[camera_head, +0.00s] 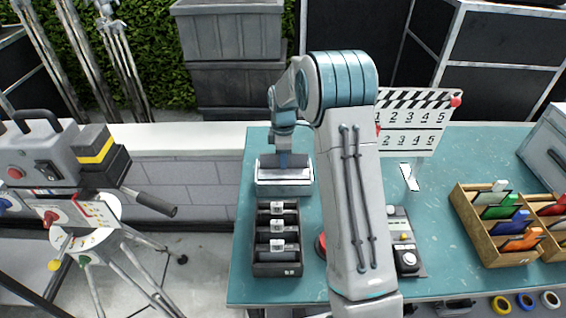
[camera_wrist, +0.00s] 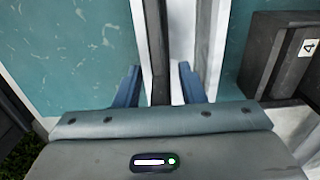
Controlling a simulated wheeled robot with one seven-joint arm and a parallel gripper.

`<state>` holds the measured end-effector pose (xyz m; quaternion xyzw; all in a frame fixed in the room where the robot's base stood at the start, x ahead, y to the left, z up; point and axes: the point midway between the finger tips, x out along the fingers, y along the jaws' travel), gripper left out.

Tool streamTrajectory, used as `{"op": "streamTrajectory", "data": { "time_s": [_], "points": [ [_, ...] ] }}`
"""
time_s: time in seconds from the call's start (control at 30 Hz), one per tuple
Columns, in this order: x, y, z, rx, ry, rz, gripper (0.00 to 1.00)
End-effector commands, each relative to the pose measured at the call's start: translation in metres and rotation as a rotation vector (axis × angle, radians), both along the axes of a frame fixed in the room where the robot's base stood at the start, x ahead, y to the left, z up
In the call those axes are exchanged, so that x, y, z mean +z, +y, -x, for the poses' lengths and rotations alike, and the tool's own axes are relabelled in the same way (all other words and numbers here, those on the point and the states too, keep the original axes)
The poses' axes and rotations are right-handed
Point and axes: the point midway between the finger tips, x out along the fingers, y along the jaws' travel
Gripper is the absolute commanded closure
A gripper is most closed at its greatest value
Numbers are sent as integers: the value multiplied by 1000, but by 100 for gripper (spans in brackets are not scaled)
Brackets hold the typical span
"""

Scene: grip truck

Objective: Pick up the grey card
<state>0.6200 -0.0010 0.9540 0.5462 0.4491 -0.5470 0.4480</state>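My gripper (camera_head: 283,163) is low over a pale grey holder (camera_head: 284,190) at the back left of the teal table. A dark grey flat piece (camera_head: 298,161) shows at the top of this holder, partly behind my gripper; it may be the grey card, but I cannot tell for sure. In the wrist view my gripper (camera_wrist: 157,85) has its two blue fingers spread wide. A thin dark upright strip (camera_wrist: 157,45) shows between them, nearer the left finger, with gaps on both sides. The strip's lower end is hidden by my gripper's body.
A black rack (camera_head: 277,240) with several labelled slots stands just in front of the holder. A clapperboard (camera_head: 413,118), a small control panel (camera_head: 403,245) and wooden boxes of coloured cards (camera_head: 505,245) are to the right. A tripod device (camera_head: 75,190) stands left of the table.

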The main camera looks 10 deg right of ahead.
Motion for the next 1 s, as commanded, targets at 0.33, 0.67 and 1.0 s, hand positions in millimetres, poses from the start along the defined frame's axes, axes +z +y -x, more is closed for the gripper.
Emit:
{"op": "streamTrajectory", "data": {
  "time_s": [0.33,0.67,1.0],
  "points": [
    [-3,0,0,0,-2,0,86],
    [-3,0,0,0,-2,0,100],
    [40,-1,-1,0,-8,1,100]
  ]
}}
